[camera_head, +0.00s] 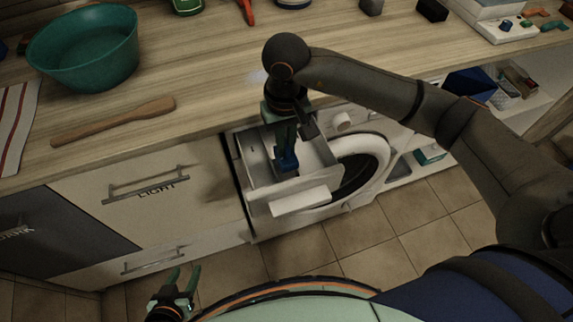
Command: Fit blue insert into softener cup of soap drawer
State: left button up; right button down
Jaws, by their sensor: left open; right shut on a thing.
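The white soap drawer (261,188) is pulled out of the front of the washing machine (362,165), below the counter edge. My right gripper (285,152) points down into the open drawer. It is shut on the blue insert (288,162), which sits low between the drawer walls. The gripper and the drawer walls hide part of the insert, and I cannot tell whether it touches the drawer floor or which compartment it is in. My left gripper (181,284) is open and empty, low at the bottom left in front of the cabinets.
The wooden counter (205,75) above holds a teal bowl (84,47), a wooden spatula (113,122) and a striped cloth (14,120). Cabinet drawers with handles (147,184) lie left of the machine. An open shelf (505,85) stands at the right. The tiled floor in front is clear.

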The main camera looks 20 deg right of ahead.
aim_at(286, 161)
notch_tip(286, 161, down, 6)
jog(key=shift+f, duration=0.35)
jog(key=c, duration=0.9)
grip_release()
jog(key=shift+r, duration=0.15)
jog(key=shift+c, duration=0.2)
jog(key=shift+r, duration=0.15)
notch_tip(286, 161, up, 12)
jog(key=shift+b, duration=0.35)
jog(key=shift+s, duration=0.15)
